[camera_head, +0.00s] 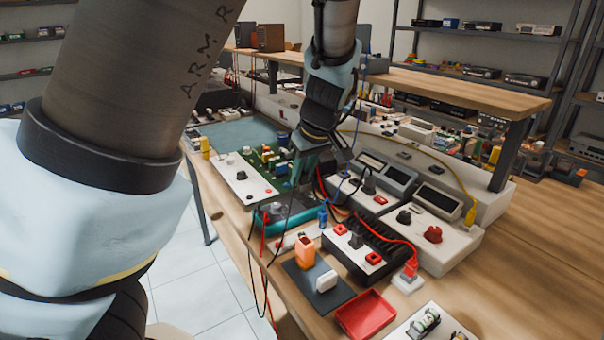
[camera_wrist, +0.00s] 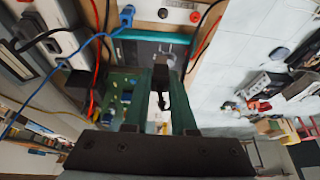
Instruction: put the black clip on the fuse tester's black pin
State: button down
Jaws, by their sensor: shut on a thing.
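My gripper (camera_head: 300,172) is shut on the black clip, above the teal-edged unit in the head view. In the wrist view my two green fingers (camera_wrist: 164,72) close on the dark clip (camera_wrist: 161,62), and a thin black lead hangs near it. The fuse tester appears to be the white panel (camera_wrist: 178,5) at the top of the wrist view, with a black pin (camera_wrist: 163,13) and a red pin (camera_wrist: 195,17). The clip is apart from the black pin. In the head view the panel (camera_head: 300,237) lies below and near my gripper; its black pin is hard to make out there.
A green circuit board (camera_head: 275,160) stands left of my gripper. A blue plug (camera_head: 322,217), a black unit with red sockets (camera_head: 362,250) and grey meters (camera_head: 385,175) stand to the right. Red and black leads hang over the bench edge. A red tray (camera_head: 366,314) lies in front.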

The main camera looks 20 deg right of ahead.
jog(key=shift+r+p, duration=1.75)
jog(key=shift+p, duration=0.05)
